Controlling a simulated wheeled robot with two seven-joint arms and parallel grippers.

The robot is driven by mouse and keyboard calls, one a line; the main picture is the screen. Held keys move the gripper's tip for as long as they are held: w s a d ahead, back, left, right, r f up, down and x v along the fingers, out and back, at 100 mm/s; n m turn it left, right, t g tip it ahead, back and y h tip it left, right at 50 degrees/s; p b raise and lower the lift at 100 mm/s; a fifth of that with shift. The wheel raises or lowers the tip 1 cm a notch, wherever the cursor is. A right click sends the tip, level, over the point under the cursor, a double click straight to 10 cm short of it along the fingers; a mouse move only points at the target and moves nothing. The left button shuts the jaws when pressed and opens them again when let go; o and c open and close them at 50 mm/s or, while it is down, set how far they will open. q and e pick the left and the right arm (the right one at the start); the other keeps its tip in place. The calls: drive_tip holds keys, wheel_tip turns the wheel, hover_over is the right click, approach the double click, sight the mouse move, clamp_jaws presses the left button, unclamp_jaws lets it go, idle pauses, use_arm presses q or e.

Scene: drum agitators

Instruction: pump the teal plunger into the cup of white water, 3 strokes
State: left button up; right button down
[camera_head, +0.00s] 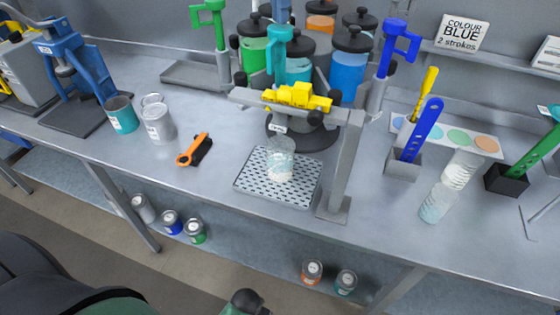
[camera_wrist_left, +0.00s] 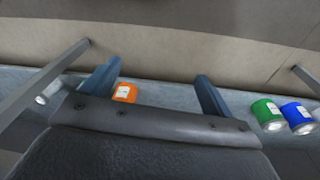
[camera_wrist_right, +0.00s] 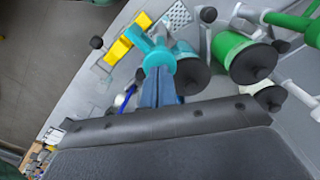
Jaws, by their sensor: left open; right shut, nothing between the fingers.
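The teal plunger (camera_head: 278,45) stands upright with a side handle, above the teal drum (camera_head: 298,70) in the row of drums at the back. It also shows in the right wrist view (camera_wrist_right: 158,58). The clear cup (camera_head: 280,160) with white water low in it stands on the perforated drip tray (camera_head: 250,187), below the yellow part (camera_head: 298,97) on the grey frame. My right gripper (camera_wrist_right: 162,72) is shut and empty. Its tips overlap the teal plunger in the right wrist view; I cannot tell if they touch. My left gripper (camera_wrist_left: 158,70) is open and empty, over floor and lower shelf.
Green (camera_head: 218,25) and blue (camera_head: 393,45) plungers flank the teal one. The grey frame's post (camera_head: 345,165) rises right of the tray.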

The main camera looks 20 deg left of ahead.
sight(280, 27)
drive_tip(key=shift+f+b, duration=0.55)
drive_tip(key=shift+f, duration=0.2)
drive_tip(key=shift+f+b, duration=0.5)
drive_tip(key=shift+f, duration=0.1)
drive_tip(key=shift+f+b, duration=0.5)
drive_tip(key=shift+f, duration=0.15)
drive_tip(key=shift+f+b, duration=0.55)
drive_tip(key=shift+f, duration=0.1)
use_arm(q)
wheel_tip(280, 27, up, 17)
drive_tip(key=shift+s+d+r, duration=0.2)
drive_tip(key=shift+s+d, duration=0.05)
idle(2.0)
use_arm(e)
drive_tip(key=shift+r, duration=0.2)
drive_tip(key=shift+r+p, duration=1)
drive_tip(key=shift+r, duration=1.8)
use_arm(q)
drive_tip(key=shift+r, duration=0.95)
use_arm(e)
drive_tip(key=shift+r, duration=0.1)
use_arm(q)
drive_tip(key=shift+f, duration=0.1)
